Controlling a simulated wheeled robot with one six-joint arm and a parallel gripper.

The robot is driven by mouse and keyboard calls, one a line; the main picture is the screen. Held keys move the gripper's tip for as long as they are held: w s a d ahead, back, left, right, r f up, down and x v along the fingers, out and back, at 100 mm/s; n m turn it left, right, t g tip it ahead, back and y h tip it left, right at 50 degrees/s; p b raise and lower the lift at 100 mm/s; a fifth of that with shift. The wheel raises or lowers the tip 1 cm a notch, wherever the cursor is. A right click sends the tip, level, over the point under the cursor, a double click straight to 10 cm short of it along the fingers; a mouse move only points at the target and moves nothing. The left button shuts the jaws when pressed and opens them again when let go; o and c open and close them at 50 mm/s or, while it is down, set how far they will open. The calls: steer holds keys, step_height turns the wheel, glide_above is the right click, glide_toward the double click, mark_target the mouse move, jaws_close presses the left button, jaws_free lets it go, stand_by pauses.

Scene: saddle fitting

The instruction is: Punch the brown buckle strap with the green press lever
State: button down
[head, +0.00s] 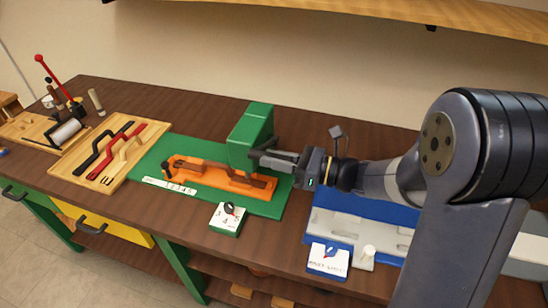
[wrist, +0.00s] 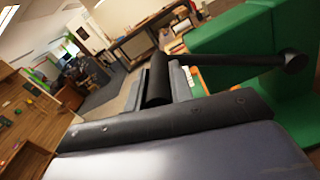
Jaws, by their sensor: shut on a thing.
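The green press (head: 250,133) stands on a green base plate (head: 277,210) on the bench. An orange holder (head: 208,183) lies on that plate, with the brown buckle strap (head: 244,178) along it, its right end by the press. My gripper (head: 277,160) is at the right side of the press, shut on the lever. In the wrist view the press lever (wrist: 235,62) is a dark bar with a round end, running from between my finger pads (wrist: 165,95) across the green press body. The punch and the hole spot are hidden.
A small box with a dial (head: 228,216) sits in front of the plate. A wooden tray (head: 80,168) with black, red and tan straps lies left. A blue and white fixture (head: 325,222) is on the right. A red-handled tool (head: 55,75) stands far left.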

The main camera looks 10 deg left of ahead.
steer(key=w+r+m+p, duration=0.1)
steer(key=w+r+p, duration=0.3)
steer(key=r, duration=0.1)
steer(key=shift+w+d, duration=0.15)
steer(key=shift+r, duration=0.1)
stand_by(0.4)
steer(key=c, duration=1.3)
jaws_free()
steer(key=shift+o, duration=0.2)
steer(key=d+b, duration=0.2)
steer(key=d, duration=0.8)
steer(key=shift+s+d, duration=0.4)
steer(key=shift+a, duration=0.1)
